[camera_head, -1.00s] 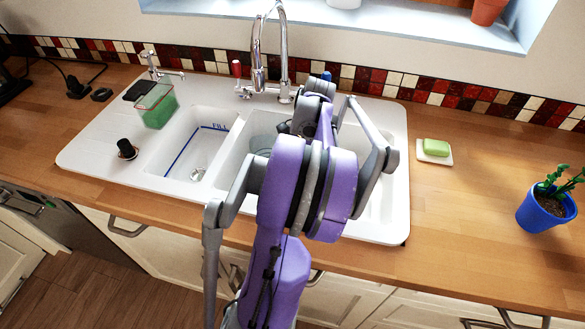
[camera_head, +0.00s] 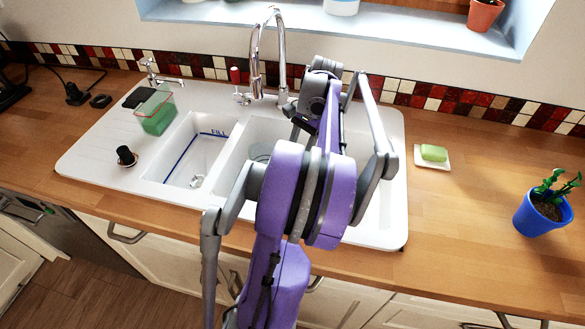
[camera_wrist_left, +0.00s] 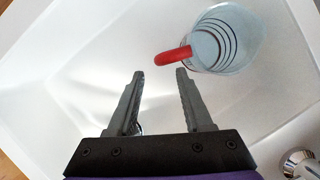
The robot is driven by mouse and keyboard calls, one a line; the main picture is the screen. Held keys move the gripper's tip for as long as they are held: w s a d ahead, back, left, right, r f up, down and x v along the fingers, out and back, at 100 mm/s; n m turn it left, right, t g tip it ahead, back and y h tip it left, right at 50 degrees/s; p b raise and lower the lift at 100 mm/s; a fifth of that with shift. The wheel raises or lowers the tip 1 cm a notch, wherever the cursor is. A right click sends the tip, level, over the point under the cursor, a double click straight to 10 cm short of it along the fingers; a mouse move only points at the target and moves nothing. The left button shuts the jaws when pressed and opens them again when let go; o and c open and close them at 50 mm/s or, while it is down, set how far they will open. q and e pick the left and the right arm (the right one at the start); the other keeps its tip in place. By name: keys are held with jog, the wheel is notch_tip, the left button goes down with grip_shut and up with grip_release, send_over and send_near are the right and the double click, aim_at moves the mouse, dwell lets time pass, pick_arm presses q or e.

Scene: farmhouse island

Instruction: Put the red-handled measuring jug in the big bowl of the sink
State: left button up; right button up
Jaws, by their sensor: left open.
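The measuring jug (camera_wrist_left: 226,40) is clear with dark ring marks and has a red handle (camera_wrist_left: 173,56). In the left wrist view it is inside a white sink bowl, seen from above. My left gripper (camera_wrist_left: 160,75) is open and empty, its fingertips just short of the handle and apart from it. In the head view my left arm reaches over the big right-hand bowl (camera_head: 237,160) of the white sink and hides the jug and my left fingers. My right gripper is not in view.
The smaller sink bowl (camera_head: 192,165) is left of the big one. A tall chrome tap (camera_head: 254,65) stands behind. A green sponge holder (camera_head: 157,112) is at the back left. A soap dish (camera_head: 432,157) and a blue plant pot (camera_head: 541,214) stand on the clear right counter.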

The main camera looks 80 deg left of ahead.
pick_arm(q)
jog(key=v, duration=0.5)
jog(key=shift+w+a+r, duration=0.1)
jog(key=shift+r, duration=0.1)
dwell(0.3)
